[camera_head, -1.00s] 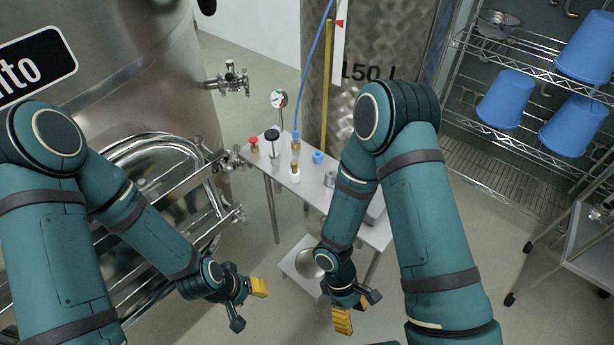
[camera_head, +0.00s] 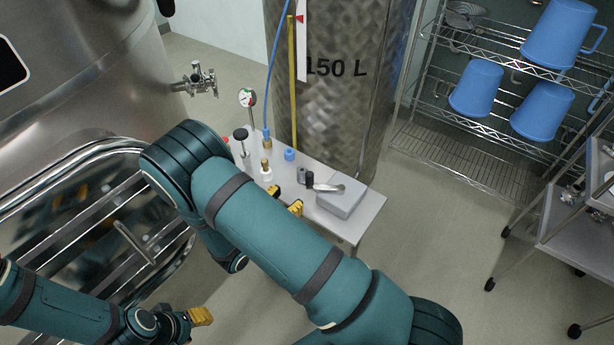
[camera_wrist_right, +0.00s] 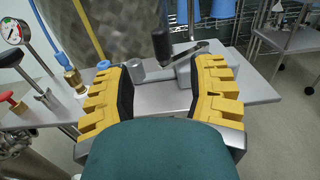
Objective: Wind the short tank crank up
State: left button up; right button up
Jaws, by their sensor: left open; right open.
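The crank (camera_head: 330,188) is a short metal arm on a grey box (camera_head: 345,205) on the small steel table. Its black handle (camera_head: 309,180) stands upright at the arm's left end. In the right wrist view the black handle (camera_wrist_right: 160,43) shows just beyond the open jaws, with the metal arm (camera_wrist_right: 188,51) running right to the box. My right gripper (camera_head: 286,199) is open and empty, left of the handle and apart from it. My left gripper (camera_head: 196,318) is open and empty at the lower left, away from the table.
The steel table (camera_head: 365,221) also carries brass and blue fittings, a black knob (camera_head: 240,133) and a pressure gauge (camera_head: 247,97). The 150 L tank (camera_head: 335,110) stands right behind it. A large vat (camera_head: 90,90) is at left. A wire shelf with blue jugs (camera_head: 475,88) is at right.

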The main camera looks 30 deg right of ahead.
aim_at(307, 179)
jog(key=x, duration=1)
jog(key=shift+s, duration=0.1)
grip_shut()
